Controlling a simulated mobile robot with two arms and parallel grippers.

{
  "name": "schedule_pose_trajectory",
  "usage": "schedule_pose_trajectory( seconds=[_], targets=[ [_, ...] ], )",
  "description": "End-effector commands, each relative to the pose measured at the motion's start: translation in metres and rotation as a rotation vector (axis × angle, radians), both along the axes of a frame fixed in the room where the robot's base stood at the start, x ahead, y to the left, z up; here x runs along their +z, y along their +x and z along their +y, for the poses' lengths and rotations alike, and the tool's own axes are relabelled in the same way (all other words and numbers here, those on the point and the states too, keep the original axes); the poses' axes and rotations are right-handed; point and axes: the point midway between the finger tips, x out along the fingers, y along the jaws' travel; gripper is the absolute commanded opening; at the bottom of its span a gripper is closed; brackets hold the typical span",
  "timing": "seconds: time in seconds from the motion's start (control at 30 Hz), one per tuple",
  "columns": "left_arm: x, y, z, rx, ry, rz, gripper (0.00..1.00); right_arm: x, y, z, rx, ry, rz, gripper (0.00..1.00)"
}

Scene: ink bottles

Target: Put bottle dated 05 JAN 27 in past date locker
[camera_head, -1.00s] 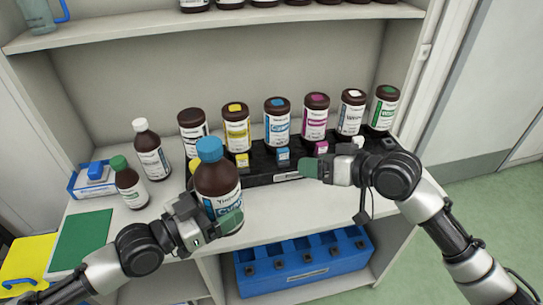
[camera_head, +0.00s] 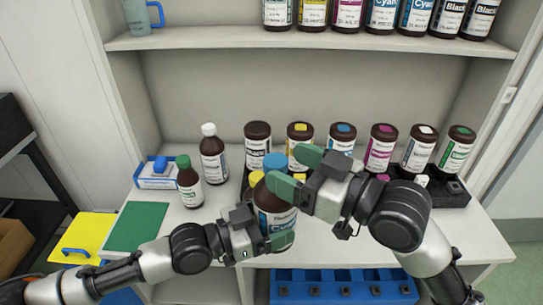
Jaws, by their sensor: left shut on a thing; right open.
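A brown bottle with a blue cap and a cyan label (camera_head: 272,220) stands upright at the front of the counter. My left gripper (camera_head: 266,238) is shut on its lower part. My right gripper (camera_head: 294,171) is open beside the bottle's cap, its green fingers partly covering the cap and shoulder. I cannot tell whether they touch it. No date is readable on any label, and I cannot tell which thing is the past date locker.
Several brown bottles with coloured lids, including a cyan one (camera_head: 342,139), stand in a black rack (camera_head: 452,193) behind. A white-capped bottle (camera_head: 212,155) and a green-capped bottle (camera_head: 189,184) stand left, by a green mat (camera_head: 137,227). A blue crate (camera_head: 345,292) sits below.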

Motion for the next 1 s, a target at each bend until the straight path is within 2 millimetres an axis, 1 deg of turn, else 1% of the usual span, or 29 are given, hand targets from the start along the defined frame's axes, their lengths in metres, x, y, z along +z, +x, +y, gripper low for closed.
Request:
schedule_pose_trajectory(
  seconds=[0.03, 0.1, 0.3, 0.47, 0.7, 0.87, 1.0],
  targets=[
    [0.002, 0.0, 0.0, 0.0, -0.003, -0.003, 0.45, 0.001, 0.005, 0.009, 0.001, 0.003, 0.001, 0.73],
    [0.002, 0.0, 0.0, 0.0, -0.003, -0.003, 0.45, 0.001, 0.011, 0.019, 0.002, 0.003, 0.002, 0.73],
    [0.002, 0.0, 0.0, 0.0, -0.003, -0.003, 0.45, 0.0, 0.023, 0.038, 0.0, 0.001, 0.002, 0.73],
    [0.002, 0.0, 0.0, 0.0, -0.003, -0.003, 0.45, 0.0, 0.026, 0.043, -0.001, -0.001, 0.001, 0.73],
    [0.002, 0.0, 0.0, 0.0, -0.003, -0.003, 0.45, 0.0, 0.026, 0.043, -0.001, -0.002, 0.001, 0.73],
    [0.002, 0.0, 0.0, 0.0, -0.003, -0.003, 0.45, 0.0, 0.026, 0.043, -0.001, -0.002, 0.001, 0.48],
    [0.002, 0.0, 0.0, 0.0, -0.003, -0.003, 0.45, 0.0, 0.026, 0.043, -0.001, -0.001, 0.002, 0.27]
  ],
)
